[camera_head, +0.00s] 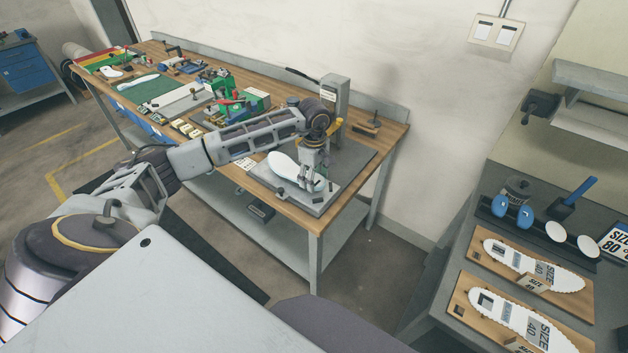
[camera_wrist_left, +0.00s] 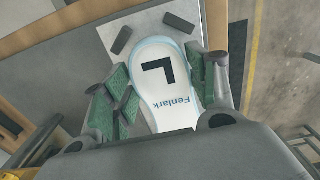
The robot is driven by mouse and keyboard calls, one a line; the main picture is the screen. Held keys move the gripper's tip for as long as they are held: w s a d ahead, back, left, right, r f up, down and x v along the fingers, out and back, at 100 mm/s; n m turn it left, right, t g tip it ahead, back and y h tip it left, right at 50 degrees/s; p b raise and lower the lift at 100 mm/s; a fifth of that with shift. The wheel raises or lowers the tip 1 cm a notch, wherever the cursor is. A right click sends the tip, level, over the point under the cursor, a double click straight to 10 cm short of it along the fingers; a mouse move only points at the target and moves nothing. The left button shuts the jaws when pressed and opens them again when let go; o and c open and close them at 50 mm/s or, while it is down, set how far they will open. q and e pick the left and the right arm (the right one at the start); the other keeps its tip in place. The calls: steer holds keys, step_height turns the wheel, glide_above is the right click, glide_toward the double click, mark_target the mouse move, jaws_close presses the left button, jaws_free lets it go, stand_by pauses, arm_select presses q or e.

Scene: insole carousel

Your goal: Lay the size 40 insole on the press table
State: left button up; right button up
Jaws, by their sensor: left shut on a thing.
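A white insole (camera_head: 283,167) with a pale blue edge lies over the grey press table (camera_head: 335,190) on the wooden bench. In the left wrist view the insole (camera_wrist_left: 165,85) shows a black L-shaped mark and the word Fenlark; no size number shows on it. My left gripper (camera_head: 312,184) points down at the insole's near right end, shut on it. In the left wrist view its green-padded fingers (camera_wrist_left: 163,95) flank the insole. Whether the insole touches the plate all along is unclear. My right gripper is not in view.
Dark blocks (camera_wrist_left: 181,22) sit on the plate by the insole's far end. A grey press column (camera_head: 335,97) stands behind. Tools and a green fixture (camera_head: 240,103) crowd the bench further left. At right, white soles marked 40 (camera_head: 530,266) lie on wooden boards.

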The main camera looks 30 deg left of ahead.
arm_select(q)
steer(key=shift+f, duration=0.9)
steer(key=shift+f, duration=0.15)
steer(key=shift+f+b, duration=0.25)
steer(key=shift+b, duration=0.1)
steer(key=shift+f, duration=0.15)
